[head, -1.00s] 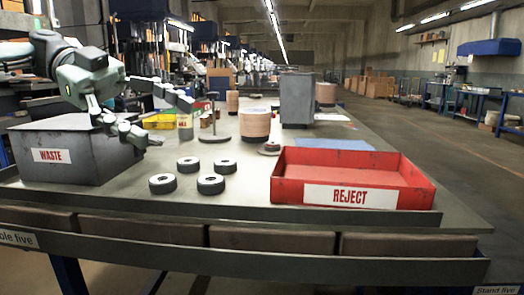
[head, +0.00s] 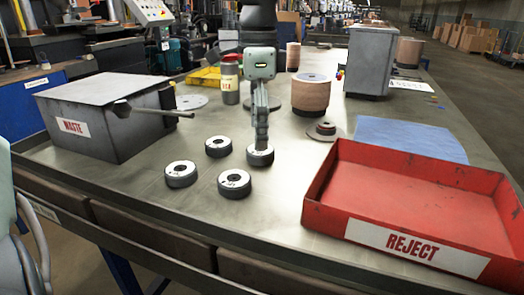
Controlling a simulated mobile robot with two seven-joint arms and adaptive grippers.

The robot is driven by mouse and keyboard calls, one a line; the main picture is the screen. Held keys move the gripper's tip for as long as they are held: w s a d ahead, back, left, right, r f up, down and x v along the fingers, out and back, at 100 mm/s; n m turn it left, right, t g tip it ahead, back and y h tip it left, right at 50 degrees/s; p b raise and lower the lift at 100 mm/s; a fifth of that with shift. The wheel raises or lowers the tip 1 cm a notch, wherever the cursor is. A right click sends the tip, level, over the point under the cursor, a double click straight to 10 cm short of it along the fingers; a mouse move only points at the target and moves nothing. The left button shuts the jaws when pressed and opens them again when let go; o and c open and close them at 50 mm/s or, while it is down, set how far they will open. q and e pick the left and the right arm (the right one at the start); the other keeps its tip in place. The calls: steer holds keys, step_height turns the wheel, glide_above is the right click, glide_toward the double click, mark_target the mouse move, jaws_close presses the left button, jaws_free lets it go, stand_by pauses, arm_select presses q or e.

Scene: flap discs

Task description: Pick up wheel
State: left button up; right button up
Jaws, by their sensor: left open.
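Several small dark wheels with pale tops lie flat on the grey table: one at the left (head: 181,174), one at the back (head: 218,146), one at the front (head: 234,183) and one at the right (head: 260,157). My left gripper (head: 261,145) points straight down over the right wheel, with its fingertips at that wheel's top. I see it edge-on, and its fingers cover part of this wheel. It is open; whether it touches the wheel I cannot tell. My right gripper is not in view.
A red REJECT tray (head: 412,180) stands at the right front. A grey WASTE box (head: 105,115) stands at the left, with a dark rod (head: 155,110) sticking out over its right side. A stack of tan discs (head: 310,95), a jar (head: 230,80) and a blue sheet (head: 410,138) lie farther back.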

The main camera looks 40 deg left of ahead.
mark_target(260, 154)
arm_select(q)
steer(key=shift+w+f, duration=0.15)
steer(key=shift+f, duration=1.7)
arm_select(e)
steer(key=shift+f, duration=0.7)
arm_select(q)
steer(key=c, duration=1.3)
steer(key=shift+r, duration=0.1)
